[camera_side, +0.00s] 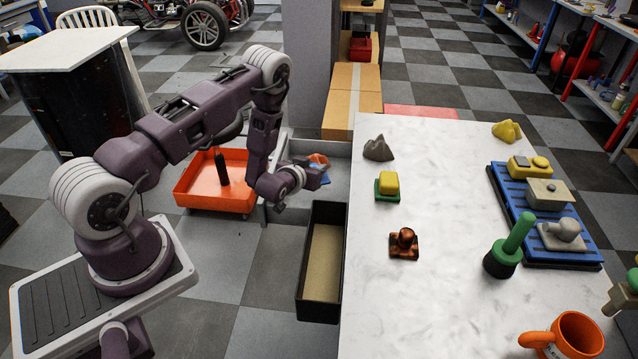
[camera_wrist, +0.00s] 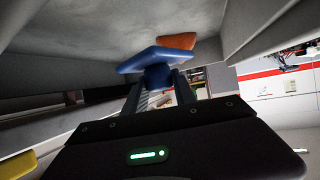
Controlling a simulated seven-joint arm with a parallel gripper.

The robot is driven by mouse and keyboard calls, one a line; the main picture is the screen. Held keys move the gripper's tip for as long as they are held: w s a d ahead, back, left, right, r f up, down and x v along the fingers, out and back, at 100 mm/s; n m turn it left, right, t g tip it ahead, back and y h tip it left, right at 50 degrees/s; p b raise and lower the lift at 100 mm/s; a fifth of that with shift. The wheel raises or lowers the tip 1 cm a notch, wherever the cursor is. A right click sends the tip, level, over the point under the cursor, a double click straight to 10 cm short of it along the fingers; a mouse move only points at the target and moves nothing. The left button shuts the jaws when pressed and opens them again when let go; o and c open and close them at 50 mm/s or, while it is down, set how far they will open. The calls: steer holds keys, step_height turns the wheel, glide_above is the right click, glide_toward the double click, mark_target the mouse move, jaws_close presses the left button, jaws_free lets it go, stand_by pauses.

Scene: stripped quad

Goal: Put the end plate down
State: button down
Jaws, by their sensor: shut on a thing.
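My gripper (camera_side: 310,178) is shut on a blue piece (camera_side: 322,180), which I take to be the end plate. In the wrist view, my fingers (camera_wrist: 160,84) close on its narrow stem, and its wide flat blue part (camera_wrist: 155,60) lies beyond the fingertips, tilted. An orange piece (camera_side: 318,160) shows right beside it, and also in the wrist view (camera_wrist: 178,41). I cannot tell whether the two are joined or only overlap. The gripper is at the grey bin (camera_side: 336,150), left of the white table. Whether the blue piece touches the bin is unclear.
A black-walled box (camera_side: 341,285) stands in front of the grey bin. An orange tray (camera_side: 190,190) holding a dark upright object is to the left. The white table (camera_side: 440,300) carries several small parts, a blue rack (camera_side: 515,205), a green-handled tool (camera_side: 510,248) and an orange mug (camera_side: 575,338).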

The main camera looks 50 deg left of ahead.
steer(key=shift+f, duration=2.4)
steer(key=shift+f, duration=0.1)
steer(key=c, duration=1)
jaws_free()
steer(key=v, duration=1.2)
